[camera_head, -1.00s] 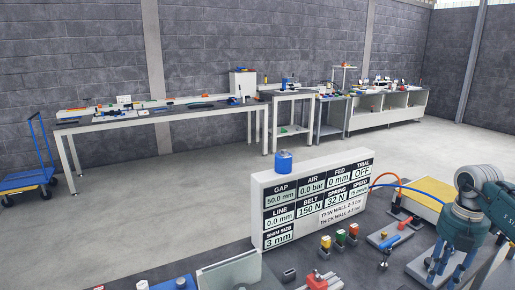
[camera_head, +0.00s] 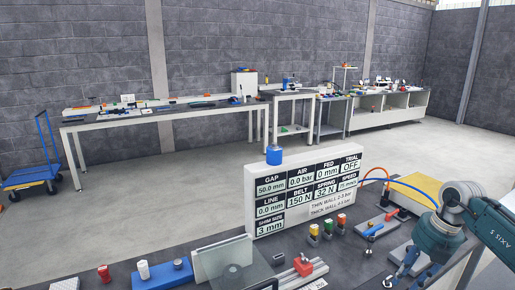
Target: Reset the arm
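My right arm (camera_head: 445,232) comes in from the right edge, teal with a grey joint. Its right gripper (camera_head: 402,272) points down at the lower right, over the dark bench top near the front edge of the picture. Its fingers look apart, with nothing seen between them. The fingertips are small and partly cut off by the picture's lower edge. My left gripper is not in view.
A white readout panel (camera_head: 304,190) stands on the dark bench, a blue cylinder (camera_head: 274,155) at its top. Near the gripper are a small blue-handled fixture (camera_head: 373,230) and a yellow plate (camera_head: 418,188). A clear plate (camera_head: 225,258) stands at front left.

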